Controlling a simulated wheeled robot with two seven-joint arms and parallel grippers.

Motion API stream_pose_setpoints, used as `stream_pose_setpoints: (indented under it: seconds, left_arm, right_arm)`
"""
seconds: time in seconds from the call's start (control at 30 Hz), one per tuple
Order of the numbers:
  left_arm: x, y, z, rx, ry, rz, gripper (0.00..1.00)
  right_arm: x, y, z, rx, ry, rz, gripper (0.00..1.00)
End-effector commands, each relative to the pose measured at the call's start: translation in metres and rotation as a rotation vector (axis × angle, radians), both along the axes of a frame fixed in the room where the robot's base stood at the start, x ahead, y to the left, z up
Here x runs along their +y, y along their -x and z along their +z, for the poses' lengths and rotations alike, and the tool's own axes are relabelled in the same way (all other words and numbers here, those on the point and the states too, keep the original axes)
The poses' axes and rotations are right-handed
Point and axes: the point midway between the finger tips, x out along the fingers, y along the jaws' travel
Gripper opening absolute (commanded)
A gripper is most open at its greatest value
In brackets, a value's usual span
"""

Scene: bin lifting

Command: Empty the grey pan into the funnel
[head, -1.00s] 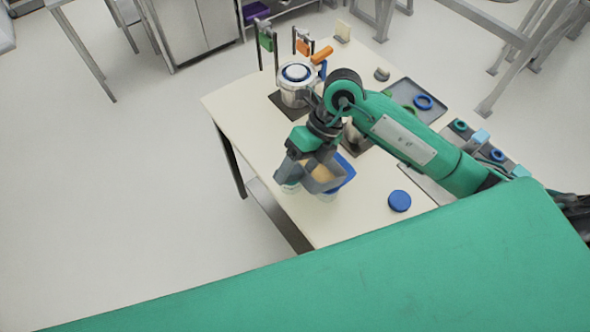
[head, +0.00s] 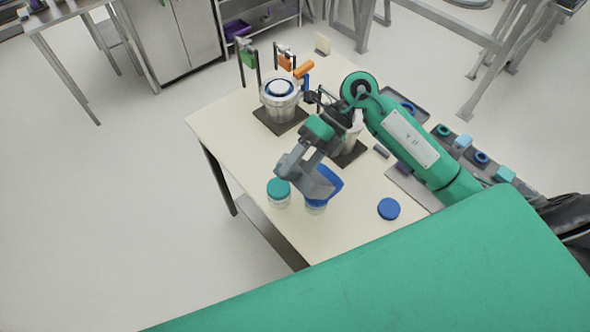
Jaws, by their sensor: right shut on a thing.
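The grey pan (head: 314,183) is held by my right gripper (head: 298,168) over the blue funnel (head: 331,178). The pan appears tilted, and its inside does not show from here. My right gripper is shut on it; the fingertips are hard to tell apart from the pan. The funnel sits on a clear jar (head: 316,209) near the table's front edge, and the pan hides part of the funnel. My left gripper does not show.
A jar with a green lid (head: 278,188) stands left of the funnel. A blue disc (head: 388,208) lies to its right. A silver pot (head: 280,97) stands behind on a dark mat. The left part of the pale table (head: 228,130) is clear.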

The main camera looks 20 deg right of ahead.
Motion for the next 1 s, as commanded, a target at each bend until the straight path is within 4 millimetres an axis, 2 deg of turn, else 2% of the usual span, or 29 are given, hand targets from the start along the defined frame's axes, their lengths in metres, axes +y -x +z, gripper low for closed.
stream_pose_setpoints:
  seconds: [0.7, 1.0]
  left_arm:
    - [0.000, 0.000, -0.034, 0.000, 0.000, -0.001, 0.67]
    - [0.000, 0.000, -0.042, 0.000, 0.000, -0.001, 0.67]
  right_arm:
    - [-0.033, -0.012, 0.005, 0.086, -0.244, -0.001, 0.42]
    - [-0.042, -0.014, 0.008, 0.108, -0.309, -0.001, 0.42]
